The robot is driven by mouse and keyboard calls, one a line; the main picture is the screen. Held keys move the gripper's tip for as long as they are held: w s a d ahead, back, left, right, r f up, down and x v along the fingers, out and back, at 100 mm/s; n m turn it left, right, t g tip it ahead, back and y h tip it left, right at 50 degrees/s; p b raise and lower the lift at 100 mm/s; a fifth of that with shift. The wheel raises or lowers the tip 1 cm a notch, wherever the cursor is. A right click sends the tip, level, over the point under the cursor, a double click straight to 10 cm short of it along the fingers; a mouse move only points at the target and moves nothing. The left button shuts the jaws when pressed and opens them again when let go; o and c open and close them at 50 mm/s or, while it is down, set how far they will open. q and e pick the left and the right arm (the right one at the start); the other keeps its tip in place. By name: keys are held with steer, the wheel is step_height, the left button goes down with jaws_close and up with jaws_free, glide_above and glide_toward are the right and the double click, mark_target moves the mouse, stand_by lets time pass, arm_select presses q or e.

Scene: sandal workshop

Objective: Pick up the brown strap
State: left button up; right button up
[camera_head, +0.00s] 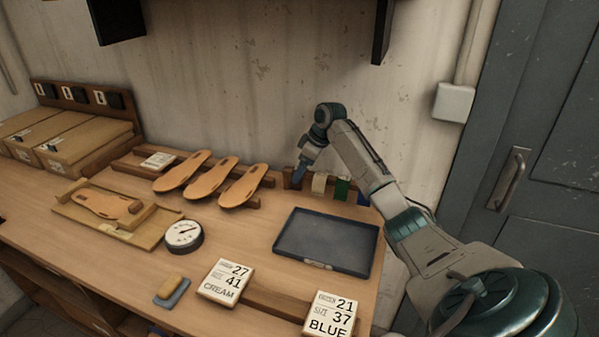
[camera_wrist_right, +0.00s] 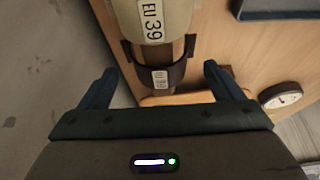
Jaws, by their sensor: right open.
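The brown strap (camera_wrist_right: 160,77) shows in the right wrist view as a dark curved band with a small white label. My right gripper (camera_wrist_right: 159,72) is open, one finger on each side of the strap, with visible gaps on both sides. In the head view the right gripper (camera_head: 299,180) points down at the left end of a row of straps by the wall, and it largely hides the brown strap there. My left gripper is not in view.
A cream strap (camera_head: 319,183), a green strap (camera_head: 341,188) and a blue strap (camera_head: 362,198) hang to the right. Sandal soles (camera_head: 240,187) lean on a rack to the left. A round dial (camera_head: 184,235) stands further left.

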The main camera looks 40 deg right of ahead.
steer(key=shift+w+a+f, duration=0.15)
steer(key=shift+w+f, duration=0.05)
steer(key=shift+f, duration=0.3)
steer(key=shift+w+f, duration=0.15)
steer(key=shift+f, duration=0.35)
steer(key=c, duration=1)
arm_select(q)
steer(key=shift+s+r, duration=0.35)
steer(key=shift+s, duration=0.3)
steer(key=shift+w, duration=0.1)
